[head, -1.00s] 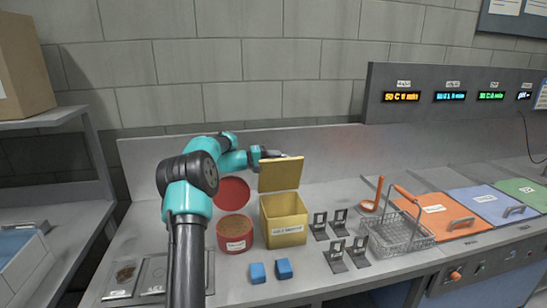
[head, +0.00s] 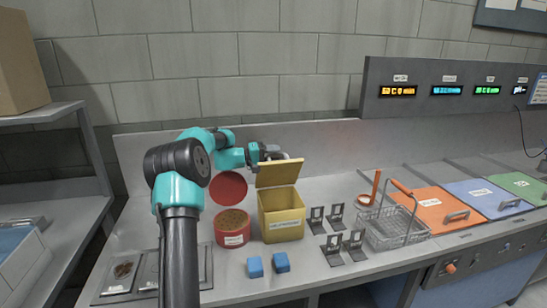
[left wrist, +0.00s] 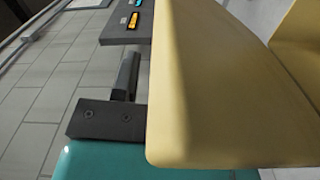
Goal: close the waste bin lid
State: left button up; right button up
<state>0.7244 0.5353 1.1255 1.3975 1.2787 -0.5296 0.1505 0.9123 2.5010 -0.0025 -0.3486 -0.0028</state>
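The yellow bin (head: 281,222) stands on the bench with a white label on its front, too small to read. Its yellow lid (head: 278,173) is raised at the back and leans forward over the open top. My left gripper (head: 272,153) is behind the lid at its upper edge, and its fingertips are partly hidden. In the left wrist view the lid (left wrist: 215,90) fills the middle, close to the camera. One dark finger (left wrist: 127,75) shows beside it; the other is hidden. I cannot tell whether the gripper is open. My right gripper is not in view.
A red round tub (head: 232,231) with a raised red lid (head: 228,188) stands left of the bin. Two blue blocks (head: 268,264) lie in front. Several black clips (head: 334,249) and a wire basket (head: 394,229) are to the right.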

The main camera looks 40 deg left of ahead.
pick_arm(q)
jog(key=shift+o, duration=0.2)
jog(key=shift+f, duration=0.1)
jog(key=shift+a, duration=0.1)
jog(key=shift+s+a, duration=0.1)
jog(key=shift+s, duration=0.1)
jog(key=v, duration=1.7)
jog(key=shift+w, duration=0.1)
